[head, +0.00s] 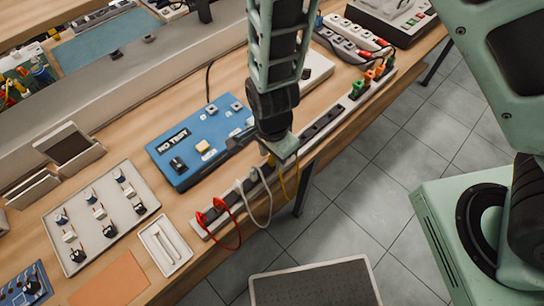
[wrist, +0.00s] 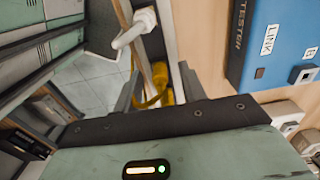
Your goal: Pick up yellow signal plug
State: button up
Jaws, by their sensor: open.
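The yellow signal plug (wrist: 160,76) sits at the power strip in the wrist view, with its yellow cable looping below it. My gripper (wrist: 159,90) is open, and its two dark fingers appear on either side of the yellow plug. I cannot tell whether they touch it. In the head view my gripper (head: 281,147) hangs over the front strip (head: 230,205) and hides much of the plug. A bit of the yellow plug (head: 271,160) and its cable shows just below it.
A white plug (wrist: 140,24) with a white cable is close beside the yellow one. Red plugs (head: 211,214) are at the strip's near end; green and orange plugs (head: 366,80) are at the far end. A blue tester box (head: 190,148) lies behind.

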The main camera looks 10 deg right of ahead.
jog(key=shift+f, duration=0.3)
grip_shut()
